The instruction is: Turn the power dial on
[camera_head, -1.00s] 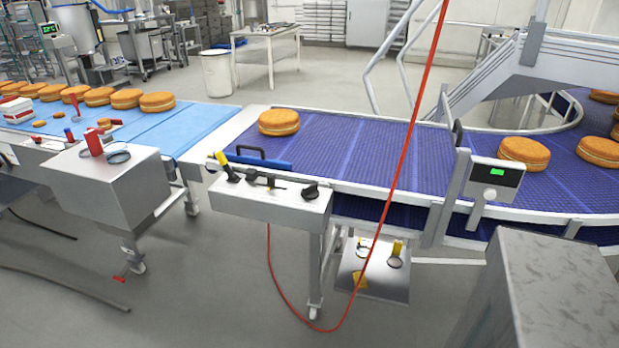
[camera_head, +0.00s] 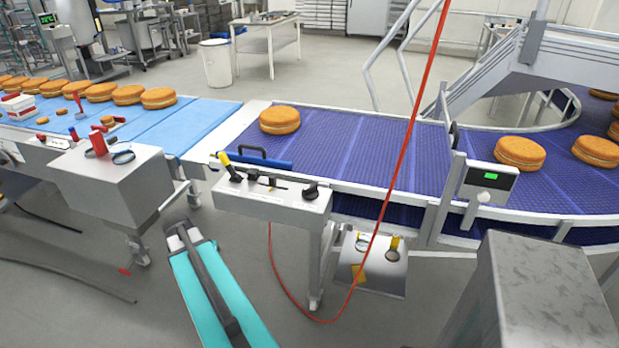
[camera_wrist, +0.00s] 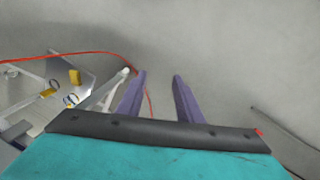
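A grey control box (camera_head: 272,203) hangs on the near side of the conveyor. On its top are a yellow-tipped lever (camera_head: 229,167), a black slider-like control and a black knob (camera_head: 311,190) at the right end. The knob looks like a dial; I see no readable label. My gripper (camera_wrist: 159,75) is open and empty in the wrist view, its two purple fingers apart over bare floor. In the head view my teal arm reaches up from the bottom, its end (camera_head: 183,237) below and left of the control box and apart from it. The knob is not clearly seen in the wrist view.
A red cable (camera_head: 408,142) hangs in front of the conveyor and loops to the floor. A lower panel (camera_head: 370,280) with yellow-handled parts sits under the belt. A grey block (camera_head: 545,290) stands at near right. Another metal box (camera_head: 110,178) is at left. Floor between is clear.

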